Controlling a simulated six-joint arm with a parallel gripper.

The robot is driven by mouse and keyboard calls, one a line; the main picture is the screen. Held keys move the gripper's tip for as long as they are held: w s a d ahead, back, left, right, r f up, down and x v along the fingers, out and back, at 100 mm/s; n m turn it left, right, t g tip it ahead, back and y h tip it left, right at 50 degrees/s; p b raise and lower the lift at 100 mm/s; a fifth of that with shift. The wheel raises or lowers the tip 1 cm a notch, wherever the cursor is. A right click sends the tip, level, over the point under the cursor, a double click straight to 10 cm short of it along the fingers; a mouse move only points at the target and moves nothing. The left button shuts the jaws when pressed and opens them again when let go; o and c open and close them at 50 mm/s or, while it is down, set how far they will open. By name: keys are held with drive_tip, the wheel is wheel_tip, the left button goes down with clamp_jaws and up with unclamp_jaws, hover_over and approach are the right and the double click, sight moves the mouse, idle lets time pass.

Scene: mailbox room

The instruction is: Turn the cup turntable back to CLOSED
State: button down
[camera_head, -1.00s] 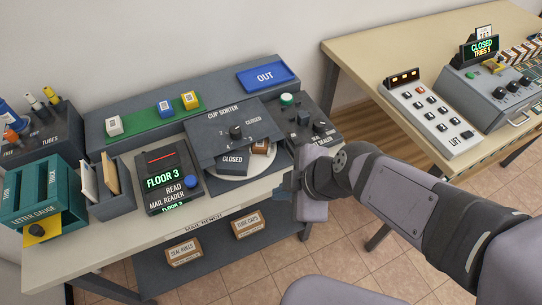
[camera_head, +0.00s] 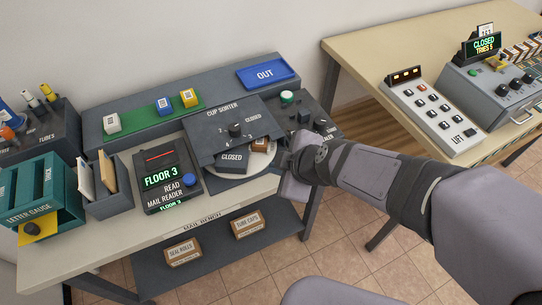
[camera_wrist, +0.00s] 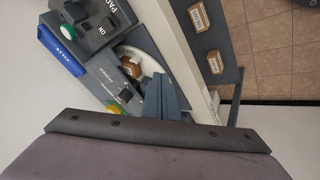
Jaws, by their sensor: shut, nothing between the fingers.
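The cup sorter (camera_head: 222,118) is a dark panel with a black knob (camera_head: 235,130) and printed positions, CLOSED at its right. Under its front edge lies the round white turntable (camera_head: 262,168), partly covered. A dark block lettered CLOSED (camera_head: 233,158) and a brown box (camera_head: 260,146) sit at it. In the wrist view, the knob (camera_wrist: 126,97), brown box (camera_wrist: 131,67) and white turntable rim (camera_wrist: 146,56) show beyond my fingers. My gripper (camera_head: 284,160) is shut and empty at the turntable's right side. Its fingers (camera_wrist: 163,92) overlap the turntable in the wrist view; contact cannot be told.
A dark box with a green button (camera_head: 287,97) stands right of the sorter, close to my gripper. The mail reader (camera_head: 162,180) is at its left. A blue OUT tray (camera_head: 266,74) lies behind. Free room lies in front of the bench.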

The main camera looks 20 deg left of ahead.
sight(265, 156)
drive_tip(key=b+x, duration=0.2)
drive_tip(key=x, duration=0.3)
drive_tip(key=shift+f, duration=0.25)
drive_tip(key=shift+w+a+r+p, duration=0.15)
drive_tip(key=shift+w+p, duration=0.15)
drive_tip(key=shift+w, duration=0.25)
drive_tip(key=shift+w+a+r+p, duration=0.15)
drive_tip(key=shift+w+r+p, duration=0.1)
drive_tip(key=shift+w, duration=0.25)
drive_tip(key=shift+w+a, duration=0.2)
drive_tip(key=shift+w, duration=0.65)
drive_tip(key=shift+f, duration=0.1)
